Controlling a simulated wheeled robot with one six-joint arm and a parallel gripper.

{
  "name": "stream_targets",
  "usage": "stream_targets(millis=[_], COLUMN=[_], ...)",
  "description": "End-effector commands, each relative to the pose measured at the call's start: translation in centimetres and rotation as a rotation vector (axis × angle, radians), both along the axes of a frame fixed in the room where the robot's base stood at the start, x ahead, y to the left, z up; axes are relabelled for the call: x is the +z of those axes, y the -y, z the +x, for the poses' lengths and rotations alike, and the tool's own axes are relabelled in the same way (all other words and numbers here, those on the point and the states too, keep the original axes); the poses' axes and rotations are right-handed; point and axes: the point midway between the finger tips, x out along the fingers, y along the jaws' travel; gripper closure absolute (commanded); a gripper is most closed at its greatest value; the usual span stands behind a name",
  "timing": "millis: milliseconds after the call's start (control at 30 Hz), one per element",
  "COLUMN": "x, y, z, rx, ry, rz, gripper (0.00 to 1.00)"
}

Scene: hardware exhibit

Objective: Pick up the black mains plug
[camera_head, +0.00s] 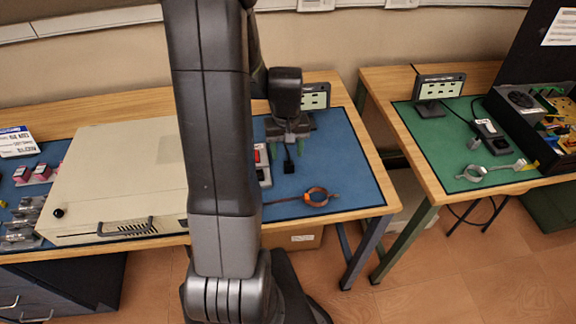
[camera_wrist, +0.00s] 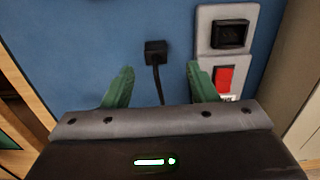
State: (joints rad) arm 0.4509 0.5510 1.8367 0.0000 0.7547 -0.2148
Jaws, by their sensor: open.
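The black mains plug (camera_head: 289,167) lies on the blue mat (camera_head: 350,175) of the left bench. In the wrist view the plug (camera_wrist: 156,47) is a small black block, with its cord running down between my fingers and under the gripper body. My gripper (camera_head: 286,150) is over the mat near the plug. In the wrist view my gripper (camera_wrist: 160,77) is open and empty, its two green fingers apart, and the plug shows just beyond the fingertips, between their lines. I cannot tell the height of the fingertips above the mat.
A grey unit with a black socket and a red switch (camera_wrist: 224,77) sits close by the right finger. A large beige case (camera_head: 115,170) stands left. A small display (camera_head: 316,97) stands behind.

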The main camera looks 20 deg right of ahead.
Motion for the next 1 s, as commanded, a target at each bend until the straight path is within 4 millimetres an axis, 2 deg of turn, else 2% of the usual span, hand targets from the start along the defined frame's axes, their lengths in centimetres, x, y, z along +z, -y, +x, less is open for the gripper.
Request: stream_targets(millis=[267,600,933,1000], x=[-1.7,-5.6,-6.0,-6.0], y=[0.1,0.4,0.4,0.4], z=[-0.1,-0.4,-0.3,-0.3], rx=[0.000,0.001,0.000,0.000], ry=[-0.002,-0.002,0.001,0.001], rz=[0.001,0.000,0.000,0.000], gripper=[0.47,0.47,0.47,0.61])
